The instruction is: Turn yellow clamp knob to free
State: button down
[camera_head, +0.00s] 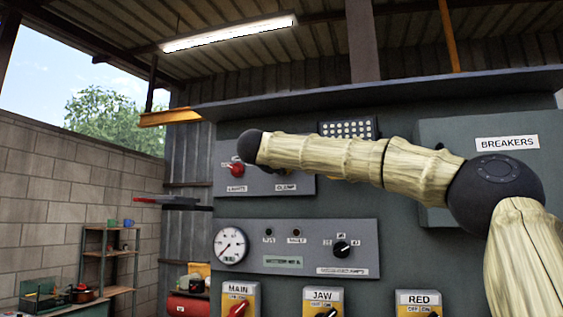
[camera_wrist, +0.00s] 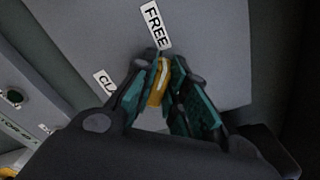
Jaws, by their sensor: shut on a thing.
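The yellow clamp knob (camera_wrist: 157,85) shows in the wrist view between the two dark green fingers of my gripper (camera_wrist: 163,80). The fingers are shut on it, one on each side, and cover much of it. A light line runs along the knob and points toward the "FREE" label (camera_wrist: 154,25) just above it. A partly hidden label starting with "CL" (camera_wrist: 104,82) lies to the left. In the head view my arm hides the knob and my gripper; the "CLAMP" label (camera_head: 286,188) shows below my arm on the upper panel.
A red knob (camera_head: 236,169) above the "LIGHTS" label sits left on the same panel. Below are a gauge (camera_head: 231,246), a black selector (camera_head: 342,248), and yellow MAIN, JAW and RED switch boxes. The breaker box (camera_head: 436,131) stands close behind my arm.

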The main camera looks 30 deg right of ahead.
jog(key=shift+f+n+p, duration=0.1)
jog(key=shift+n+p, duration=0.25)
jog(key=shift+n, duration=0.55)
jog(key=c, duration=1.4)
grip_release()
jog(key=shift+w, duration=0.1)
jog(key=shift+c, duration=0.2)
jog(key=shift+a, duration=0.1)
jog(key=v, duration=1.1)
jog(key=shift+s+a, duration=0.25)
jog(key=shift+s, duration=0.1)
